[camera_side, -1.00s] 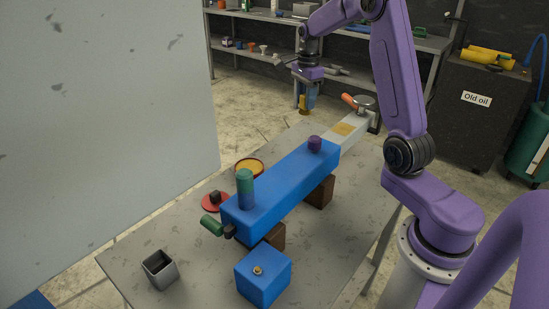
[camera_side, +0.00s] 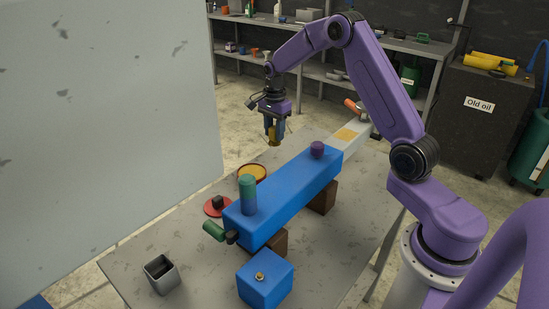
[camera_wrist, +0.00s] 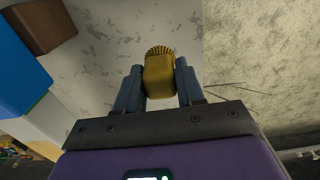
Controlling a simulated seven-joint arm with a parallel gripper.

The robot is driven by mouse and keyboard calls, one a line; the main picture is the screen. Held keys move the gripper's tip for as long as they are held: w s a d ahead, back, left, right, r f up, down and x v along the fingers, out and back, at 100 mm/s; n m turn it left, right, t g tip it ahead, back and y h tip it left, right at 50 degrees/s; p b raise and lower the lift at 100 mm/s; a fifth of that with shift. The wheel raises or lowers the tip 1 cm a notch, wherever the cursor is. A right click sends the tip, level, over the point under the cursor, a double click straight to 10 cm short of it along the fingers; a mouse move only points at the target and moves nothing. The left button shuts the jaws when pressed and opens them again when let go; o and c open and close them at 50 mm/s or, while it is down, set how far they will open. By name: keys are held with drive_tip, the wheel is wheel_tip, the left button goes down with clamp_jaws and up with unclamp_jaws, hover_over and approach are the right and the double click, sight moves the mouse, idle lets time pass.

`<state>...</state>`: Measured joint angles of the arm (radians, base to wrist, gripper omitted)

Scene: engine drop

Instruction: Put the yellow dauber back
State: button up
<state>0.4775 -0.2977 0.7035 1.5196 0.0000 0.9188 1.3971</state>
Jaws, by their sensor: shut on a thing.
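My gripper (camera_side: 273,133) is shut on the yellow dauber (camera_side: 274,140), which hangs below the fingers in the side view. In the wrist view the dauber (camera_wrist: 159,75) sits between the two blue-grey fingers (camera_wrist: 159,85), with a ridged end pointing away from the palm. The gripper is in the air beyond the blue block's far side, above and behind a round red-rimmed dish with a yellow inside (camera_side: 252,172). A second red dish (camera_side: 217,207) holds a dark block. Both dishes rest on the grey table (camera_side: 195,257).
A small blue cube (camera_side: 265,279) and an open grey square cup (camera_side: 161,274) stand in front. A pale panel (camera_side: 110,110) stands at left.

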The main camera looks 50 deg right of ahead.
drive_tip(key=shift+f, duration=3.85)
drive_tip(key=shift+f, duration=0.3)
drive_tip(key=o, duration=1)
drive_tip(key=shift+r, duration=0.1)
